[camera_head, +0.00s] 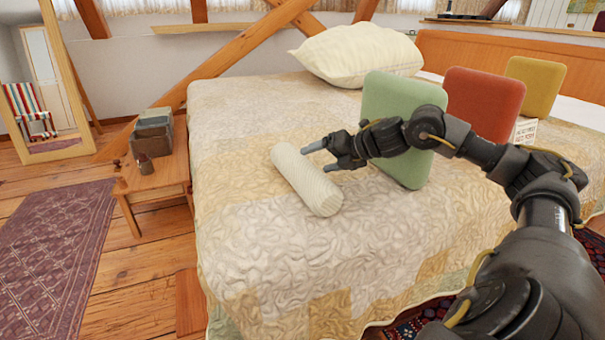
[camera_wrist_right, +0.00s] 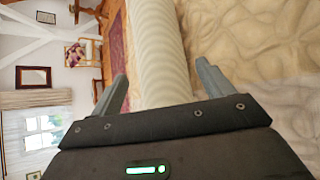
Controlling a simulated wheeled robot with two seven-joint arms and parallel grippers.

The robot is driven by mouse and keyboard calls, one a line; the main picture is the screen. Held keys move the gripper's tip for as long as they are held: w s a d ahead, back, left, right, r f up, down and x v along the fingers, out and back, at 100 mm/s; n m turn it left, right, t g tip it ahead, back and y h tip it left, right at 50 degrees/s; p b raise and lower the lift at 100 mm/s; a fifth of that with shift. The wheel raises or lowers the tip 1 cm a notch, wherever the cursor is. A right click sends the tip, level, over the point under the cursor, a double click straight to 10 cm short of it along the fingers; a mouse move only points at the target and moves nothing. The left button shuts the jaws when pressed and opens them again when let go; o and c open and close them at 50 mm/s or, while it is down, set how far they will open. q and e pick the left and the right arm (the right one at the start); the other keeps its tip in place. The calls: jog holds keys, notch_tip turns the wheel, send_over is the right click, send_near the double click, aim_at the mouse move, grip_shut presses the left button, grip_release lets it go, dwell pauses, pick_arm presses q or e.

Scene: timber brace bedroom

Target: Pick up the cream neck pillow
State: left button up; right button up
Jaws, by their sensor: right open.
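The cream neck pillow (camera_head: 306,180) is a ribbed, roll-shaped cushion lying on the quilted bed (camera_head: 270,260). My right gripper (camera_head: 320,157) is open, just to the right of the pillow's middle in the head view, with its fingertips pointing left towards it. In the right wrist view the pillow (camera_wrist_right: 158,55) runs upward between the two finger lines of the open right gripper (camera_wrist_right: 162,85). I cannot tell whether the fingers touch it. Nothing is held. My left gripper is not in view.
A green cushion (camera_head: 393,95) stands behind my right wrist, with a red cushion (camera_head: 483,100) and a yellow cushion (camera_head: 537,85) further right. A large cream pillow (camera_head: 358,55) lies at the back. A wooden side table (camera_head: 165,172) stands left of the bed. The bed's front is clear.

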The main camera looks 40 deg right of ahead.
aim_at(307, 163)
jog(key=shift+w+a+f, duration=0.2)
jog(key=shift+w+a, duration=0.05)
jog(key=shift+w, duration=0.2)
jog(key=x, duration=0.4)
jog(key=shift+f, duration=0.15)
jog(key=c, duration=0.9)
